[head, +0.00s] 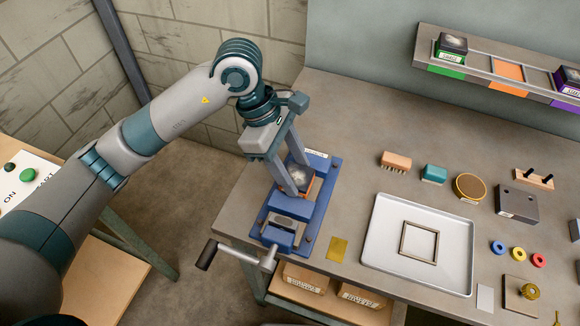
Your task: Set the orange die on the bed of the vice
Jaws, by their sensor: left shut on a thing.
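The orange die (300,177), a block with a grey patterned top and orange sides, is at the blue vice (312,208) near the left end of the bench. My left gripper (298,178) reaches down from above and is shut on the die, with one finger on each side of it. The die is over or on the bed of the vice; the fingers hide part of it, and I cannot tell whether its underside touches the bed. The vice's crank handle (207,254) sticks out at the front left. My right gripper is not in view.
A wall shelf (475,68) holds a green-marked die (451,46) and a purple-marked die (567,82); its orange place (508,71) is empty. A white tray (378,245) with a square frame (419,241) lies right of the vice. Brushes and small parts stand farther right.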

